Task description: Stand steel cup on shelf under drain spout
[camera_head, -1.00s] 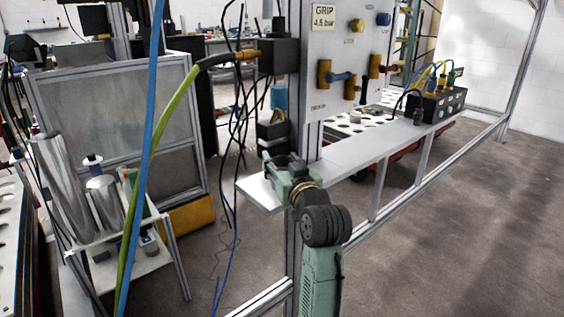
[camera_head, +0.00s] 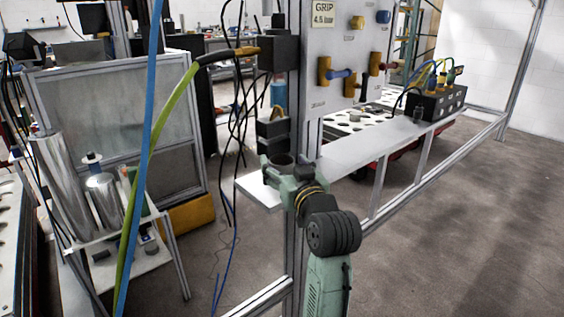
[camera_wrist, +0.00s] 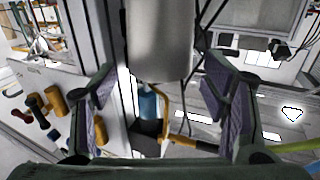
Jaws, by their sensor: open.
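In the wrist view the cup (camera_wrist: 160,42) is a plain grey cylinder between the two fingers (camera_wrist: 158,85), which are open with a gap on each side. The cup's base is hidden in the head view, so I cannot tell if it touches the shelf. A blue bowl (camera_head: 279,95) and a black block (camera_head: 272,130) are above the cup.
A panel with knobs and orange handles (camera_head: 345,60) rises behind the shelf. A black box with cables (camera_head: 435,104) stands farther right on it. Blue and green hoses (camera_head: 150,130) hang at left, before a rack of steel cylinders (camera_head: 105,200). The shelf's middle is clear.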

